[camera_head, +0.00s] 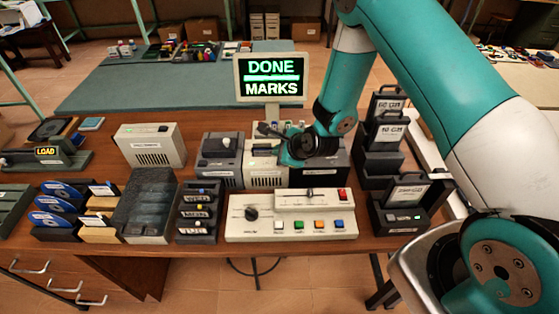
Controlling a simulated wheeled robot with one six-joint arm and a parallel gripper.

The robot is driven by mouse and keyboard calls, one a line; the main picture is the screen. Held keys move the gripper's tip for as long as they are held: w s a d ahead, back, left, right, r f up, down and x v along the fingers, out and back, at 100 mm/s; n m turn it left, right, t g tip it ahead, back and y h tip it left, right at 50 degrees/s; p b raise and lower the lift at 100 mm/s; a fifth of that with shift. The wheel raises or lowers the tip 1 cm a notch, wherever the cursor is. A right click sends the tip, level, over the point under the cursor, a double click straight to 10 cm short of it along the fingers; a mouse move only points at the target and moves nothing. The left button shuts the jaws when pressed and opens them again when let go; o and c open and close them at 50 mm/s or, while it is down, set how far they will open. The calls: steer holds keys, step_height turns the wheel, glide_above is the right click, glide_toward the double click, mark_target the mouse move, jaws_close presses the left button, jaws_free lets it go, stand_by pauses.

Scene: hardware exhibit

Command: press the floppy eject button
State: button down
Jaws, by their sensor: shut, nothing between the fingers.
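My gripper (287,157) is at the end of the teal and white arm, low over the row of devices in the middle of the wooden table. It is shut and empty; its fingertips are small and partly hidden by the wrist. Below it stands a beige box (265,178) with a front label and a small green light. A grey box (219,158) stands just left of it, and a dark box (325,172) just right. No floppy eject button can be made out clearly; I cannot tell whether the gripper touches a device.
A monitor (271,78) behind reads "DONE MARKS". A beige control panel (290,215) with a knob, slider and coloured buttons is in front. Dark drive boxes (396,205) stand right; disc holders (62,205) and another beige box (150,146) stand left.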

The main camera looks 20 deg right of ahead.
steer(key=shift+f, duration=0.1)
stand_by(0.3)
steer(key=shift+f+b, duration=0.35)
steer(key=shift+f+b, duration=0.35)
steer(key=shift+f, duration=0.05)
stand_by(0.5)
steer(key=shift+r, duration=0.1)
steer(key=shift+r+p, duration=0.7)
steer(key=shift+r, duration=0.05)
steer(key=shift+r+p, duration=1.9)
steer(key=shift+r, duration=0.65)
